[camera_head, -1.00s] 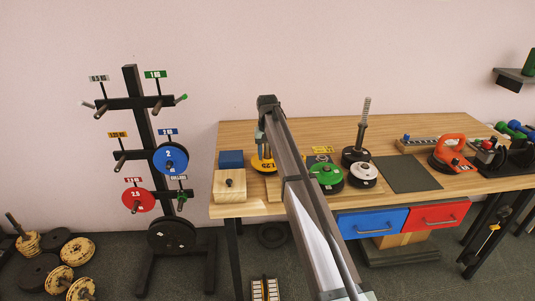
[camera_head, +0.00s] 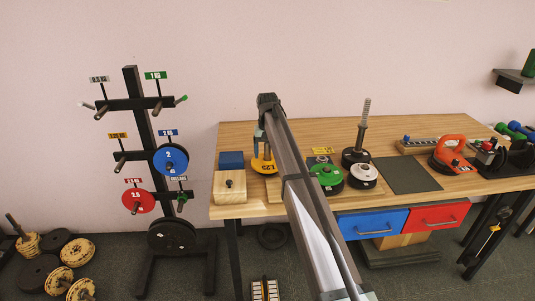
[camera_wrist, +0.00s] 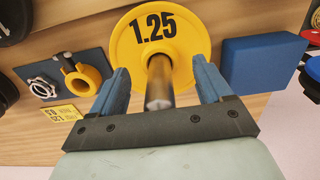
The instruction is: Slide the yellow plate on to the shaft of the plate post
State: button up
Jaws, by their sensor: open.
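In the wrist view, the yellow plate (camera_wrist: 185,55) faces the camera. A silver shaft (camera_wrist: 159,85) stands out from its centre, and the plate appears to be around it. My gripper (camera_head: 262,140) is above the plate in the head view. In the wrist view, my gripper (camera_wrist: 163,85) is open, with one blue finger on each side of the shaft and a gap to each. The shaft's lower end is hidden.
A blue block (camera_head: 231,159) and a wooden block (camera_head: 229,187) stand left of the plate. A green plate (camera_head: 325,174) and a black-based post with a tall ridged shaft (camera_head: 362,132) stand to the right. A dark mat (camera_head: 407,174) is bare. A labelled rack (camera_head: 147,125) stands left.

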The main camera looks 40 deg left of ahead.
notch_tip(320, 180, up, 13)
dwell(0.4)
dwell(0.4)
